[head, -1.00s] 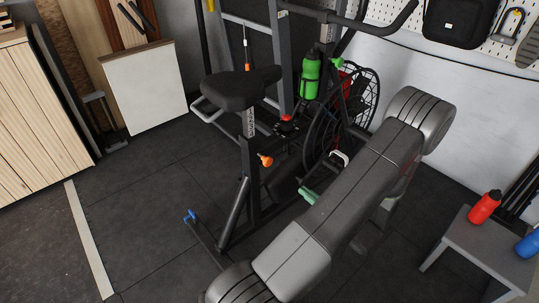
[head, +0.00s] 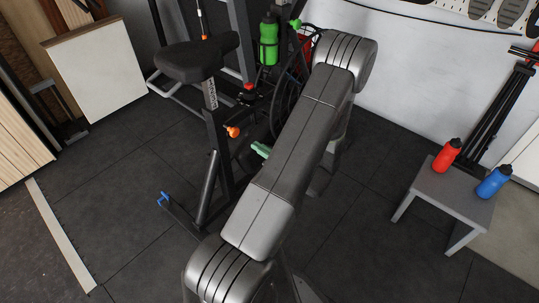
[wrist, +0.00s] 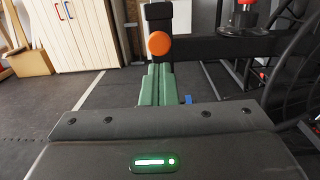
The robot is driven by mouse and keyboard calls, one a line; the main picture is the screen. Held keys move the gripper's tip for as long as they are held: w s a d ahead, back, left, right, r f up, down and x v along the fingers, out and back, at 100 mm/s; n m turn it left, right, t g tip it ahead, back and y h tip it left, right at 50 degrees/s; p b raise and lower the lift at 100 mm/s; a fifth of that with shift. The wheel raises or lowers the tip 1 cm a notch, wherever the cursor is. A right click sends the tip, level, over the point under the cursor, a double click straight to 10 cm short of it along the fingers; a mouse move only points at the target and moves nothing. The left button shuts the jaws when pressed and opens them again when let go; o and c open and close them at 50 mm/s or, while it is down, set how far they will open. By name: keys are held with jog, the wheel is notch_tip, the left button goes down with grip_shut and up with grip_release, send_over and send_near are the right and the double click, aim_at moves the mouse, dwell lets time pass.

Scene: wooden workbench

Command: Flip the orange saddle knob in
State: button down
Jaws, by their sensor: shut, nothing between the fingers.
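The orange saddle knob (head: 232,132) sticks out from the dark seat post of an exercise bike, below the black saddle (head: 197,57). In the wrist view the round orange knob (wrist: 159,43) sits just above and beyond my fingertips, against a black post. My gripper (head: 259,149) has green fingers, to the right of and a little below the knob in the head view, apart from it. In the wrist view the fingers of my gripper (wrist: 159,69) are together, with nothing between them. I cannot tell from here how far the knob is pushed in.
The bike's frame, fan wheel and a green bottle (head: 268,38) are behind my arm. A blue-tipped foot bar (head: 163,198) lies low at the left. A grey stool (head: 457,201) with a red bottle (head: 447,155) and a blue bottle (head: 493,183) stands right. Dark floor is clear at front left.

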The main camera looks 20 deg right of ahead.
aim_at(237, 133)
jog(key=x, duration=0.7)
jog(key=shift+b, duration=0.4)
jog(key=shift+x, duration=1.65)
jog(key=shift+d, duration=0.1)
jog(key=shift+s+b, duration=0.1)
jog(key=shift+b, duration=0.2)
jog(key=v, duration=1.4)
jog(key=shift+p, duration=0.4)
jog(key=shift+f, duration=0.1)
